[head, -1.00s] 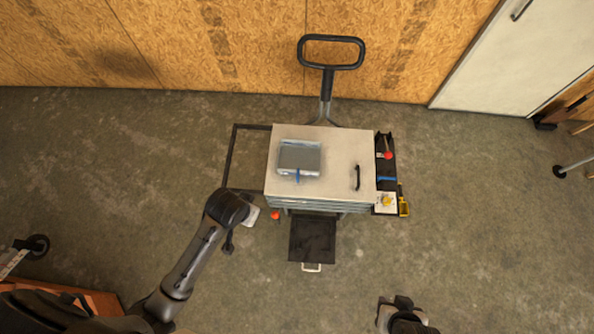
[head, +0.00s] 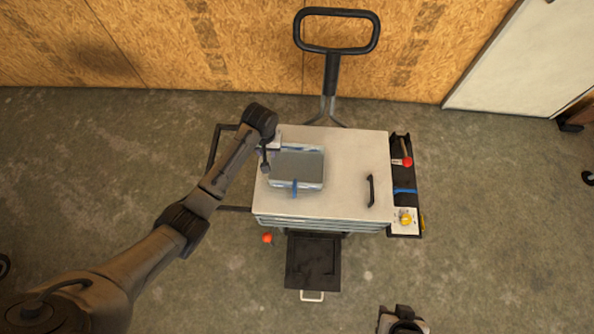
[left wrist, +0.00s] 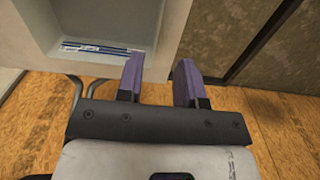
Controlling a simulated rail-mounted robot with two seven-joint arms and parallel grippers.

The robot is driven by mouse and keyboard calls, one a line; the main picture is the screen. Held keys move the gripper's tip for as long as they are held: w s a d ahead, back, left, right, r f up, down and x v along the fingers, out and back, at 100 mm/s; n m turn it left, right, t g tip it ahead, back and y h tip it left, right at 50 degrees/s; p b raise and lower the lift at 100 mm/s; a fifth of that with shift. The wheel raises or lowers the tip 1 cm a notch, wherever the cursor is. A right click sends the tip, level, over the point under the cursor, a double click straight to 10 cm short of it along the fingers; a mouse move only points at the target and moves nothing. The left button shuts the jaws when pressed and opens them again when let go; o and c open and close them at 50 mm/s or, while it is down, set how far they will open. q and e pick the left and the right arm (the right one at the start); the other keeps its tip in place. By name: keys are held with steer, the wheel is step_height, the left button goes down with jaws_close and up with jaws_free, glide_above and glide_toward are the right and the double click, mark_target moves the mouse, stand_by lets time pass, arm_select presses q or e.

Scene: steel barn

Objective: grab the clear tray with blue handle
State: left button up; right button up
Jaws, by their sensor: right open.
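The clear tray with blue handle (head: 297,167) lies on the cart's pale top, left of its middle. Its blue handle (head: 295,188) is on the near side. My left gripper (head: 264,148) is at the tray's far left corner. In the left wrist view its two purple fingers (left wrist: 158,82) are apart with nothing between them. A pale tray-like wall and recess (left wrist: 105,35) shows there at the upper left, close to the left finger; I cannot tell if they touch. My right gripper (head: 402,318) is at the bottom edge of the head view, partly cut off, away from the cart.
The cart top (head: 345,155) is clear right of the tray, except for a black handle (head: 370,190). A black side holder (head: 402,175) carries tools on the right. A tall push handle (head: 335,50) stands behind, near the wooden wall. A black step-like part (head: 313,262) is in front.

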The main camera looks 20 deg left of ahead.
arm_select(q)
step_height(320, 180, down, 7)
steer(key=shift+r+b, duration=0.1)
steer(key=shift+b, duration=0.65)
steer(key=shift+f+b, duration=1.05)
steer(key=shift+f, duration=1.6)
steer(key=shift+w, duration=0.1)
jaws_close()
